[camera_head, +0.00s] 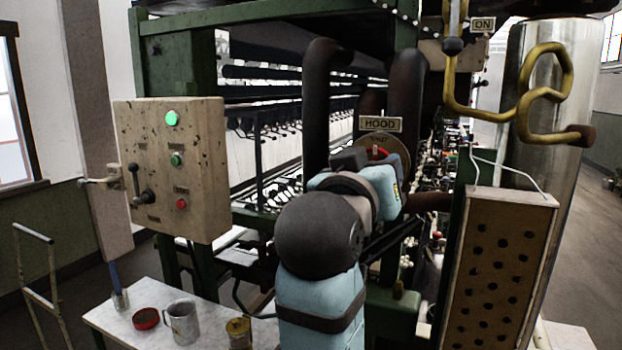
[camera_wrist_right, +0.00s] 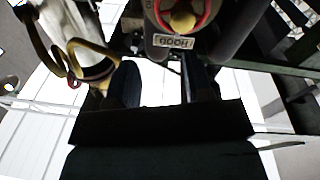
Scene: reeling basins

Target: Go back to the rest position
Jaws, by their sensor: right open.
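My right arm rises through the middle of the head view, and its own wrist and forearm hide the gripper there. In the right wrist view my right gripper (camera_wrist_right: 160,82) is open, its two dark fingers apart with nothing held between them. The round valve (camera_wrist_right: 183,18) with a red rim and yellowish centre is beyond the fingers, with its HOOD label (camera_wrist_right: 174,41) upside down. In the head view the HOOD label (camera_head: 380,124) is just above the arm, and a bit of red valve handle (camera_head: 380,152) shows behind it. My left gripper is not in view.
A control box (camera_head: 172,165) with a lit green lamp stands left. A marble table (camera_head: 120,312) holds a red dish (camera_head: 146,318), a metal mug (camera_head: 182,321) and a small jar (camera_head: 238,332). A bent yellow pipe (camera_head: 536,92) and a perforated box (camera_head: 497,270) stand right.

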